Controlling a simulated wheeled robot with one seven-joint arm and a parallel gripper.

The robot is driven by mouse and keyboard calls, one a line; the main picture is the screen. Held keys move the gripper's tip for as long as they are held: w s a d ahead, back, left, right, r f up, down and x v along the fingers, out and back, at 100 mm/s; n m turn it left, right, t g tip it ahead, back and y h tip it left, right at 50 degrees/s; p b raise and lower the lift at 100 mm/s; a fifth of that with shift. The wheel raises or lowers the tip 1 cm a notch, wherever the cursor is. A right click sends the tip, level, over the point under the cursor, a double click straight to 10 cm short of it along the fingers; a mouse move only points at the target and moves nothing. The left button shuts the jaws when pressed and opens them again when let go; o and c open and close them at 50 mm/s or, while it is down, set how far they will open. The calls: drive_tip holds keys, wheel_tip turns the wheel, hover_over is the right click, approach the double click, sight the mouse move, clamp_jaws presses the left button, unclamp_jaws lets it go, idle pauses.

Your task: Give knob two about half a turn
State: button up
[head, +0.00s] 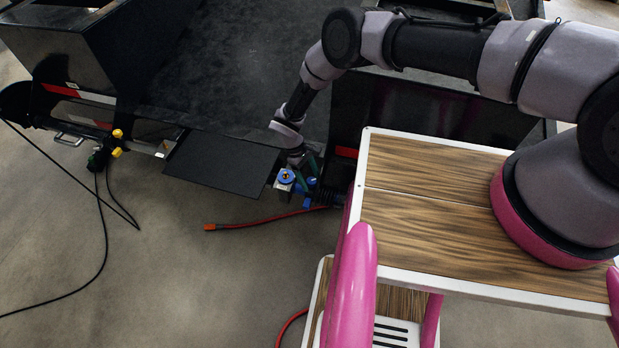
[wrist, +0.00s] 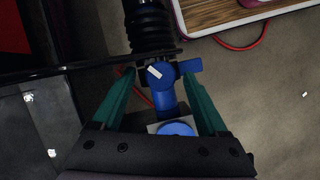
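Blue fittings sit at the trailer's front edge. In the wrist view a blue round knob (wrist: 158,76) with a white mark and a side tab lies between the tips of my gripper (wrist: 159,78). The teal fingers are spread on either side; I cannot tell whether they touch it. A second blue round knob (wrist: 176,129) on a pale block is nearer the palm, partly hidden by it. In the head view this knob (head: 287,176) sits on its block, just below my gripper (head: 306,163). No label shows which knob is number two.
A black ribbed hose (wrist: 150,27) joins the fittings. A red hose with an orange end (head: 210,227) lies on the floor. A flat black plate (head: 220,164) stands left of the knobs. Yellow-knobbed fittings (head: 117,143) are farther left. Floor in front is mostly clear.

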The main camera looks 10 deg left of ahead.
drive_tip(key=v, duration=1)
drive_tip(key=shift+r, duration=0.35)
drive_tip(key=shift+a, duration=0.15)
drive_tip(key=n+t+y, duration=0.2)
drive_tip(key=n+y, duration=0.2)
drive_tip(key=n, duration=0.1)
hover_over(311, 181)
wheel_tip(311, 181, down, 10)
drive_tip(key=shift+w+r, duration=0.1)
drive_tip(key=shift+w, duration=0.05)
